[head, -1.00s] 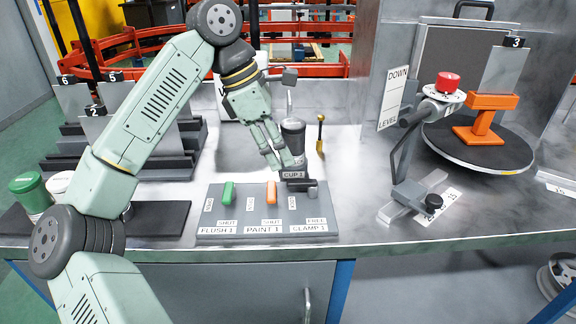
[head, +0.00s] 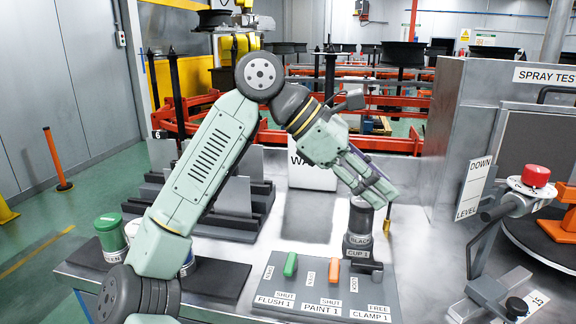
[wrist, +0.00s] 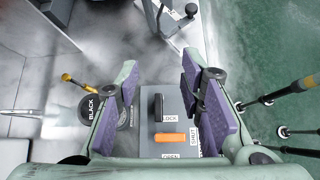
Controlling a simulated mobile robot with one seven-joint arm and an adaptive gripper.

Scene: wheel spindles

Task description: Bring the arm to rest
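My gripper (head: 378,192) is raised above the bench near the black cup, its fingers pointing down and right. In the wrist view my gripper (wrist: 165,85) has its two purple-padded fingers well apart with nothing held between them. My arm bends up and over the bench from the lower left. Below is the grey control panel (head: 300,262) with a green lever (head: 290,264), an orange lever (head: 334,271) and a dark clamp lever (head: 366,264). The cup marked BLACK (head: 359,222) stands upright behind the panel, partly close under the fingers in the picture.
Grey racks (head: 232,215) and a green-lidded can (head: 109,232) stand at the left. A small yellow-tipped tool (head: 387,226) stands beside the cup.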

